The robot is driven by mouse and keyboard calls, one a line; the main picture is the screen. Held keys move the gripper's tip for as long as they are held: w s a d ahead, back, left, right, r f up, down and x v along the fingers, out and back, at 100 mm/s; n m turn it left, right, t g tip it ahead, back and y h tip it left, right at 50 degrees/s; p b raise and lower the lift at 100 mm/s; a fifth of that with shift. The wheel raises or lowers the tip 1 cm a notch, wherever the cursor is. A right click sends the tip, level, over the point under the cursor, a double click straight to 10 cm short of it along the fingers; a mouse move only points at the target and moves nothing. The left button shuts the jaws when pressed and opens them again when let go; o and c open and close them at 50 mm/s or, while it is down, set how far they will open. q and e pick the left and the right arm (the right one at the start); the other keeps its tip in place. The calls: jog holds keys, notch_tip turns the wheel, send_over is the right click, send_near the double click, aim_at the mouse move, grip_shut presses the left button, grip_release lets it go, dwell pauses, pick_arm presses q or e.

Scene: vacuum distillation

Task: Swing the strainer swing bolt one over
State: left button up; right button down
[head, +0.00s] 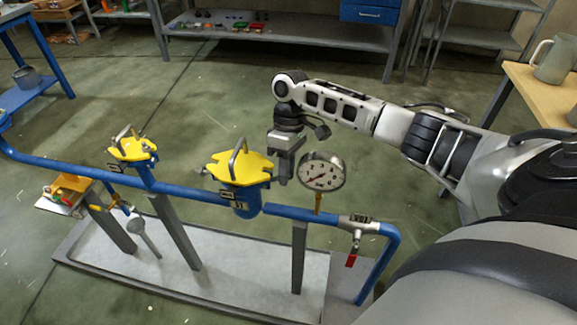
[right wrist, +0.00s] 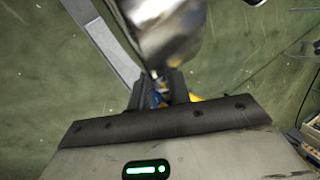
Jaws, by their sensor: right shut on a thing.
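The strainer (head: 245,196) is a blue pot in the blue pipe line, with a yellow lid (head: 236,168) and a grey handle arched over it. My right gripper (head: 284,172) points down at the lid's right edge, between the strainer and the pressure gauge (head: 322,172). Its fingers are shut on a small part there, apparently a strainer swing bolt, which they mostly hide. In the right wrist view the fingertips (right wrist: 160,96) are close together, with bits of blue and yellow behind them. My left gripper is not in view.
The gauge stands very close to my right fingers. A second yellow-lidded strainer (head: 130,150) is further left on the pipe. A valve with a red handle (head: 351,260) hangs at the pipe's right end. Open floor lies behind the pipe.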

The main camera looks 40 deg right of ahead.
jog(key=shift+w+a+r+g+h+p, duration=0.3)
jog(key=shift+a+r+g+h+p, duration=0.15)
jog(key=shift+r, duration=0.2)
jog(key=shift+w+g, duration=0.2)
jog(key=shift+g, duration=0.15)
jog(key=shift+w+a+m+g+h, duration=0.2)
jog(key=shift+w+m+g+h, duration=0.1)
jog(key=shift+g+h, duration=0.35)
jog(key=shift+a+r+h+b, duration=0.1)
jog(key=shift+h+b, duration=0.2)
jog(key=shift+b, duration=0.1)
jog(key=shift+g, duration=0.25)
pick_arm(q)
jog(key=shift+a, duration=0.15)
pick_arm(e)
jog(key=c, duration=1.5)
grip_release()
jog(key=shift+c, duration=0.2)
jog(key=shift+r, duration=0.1)
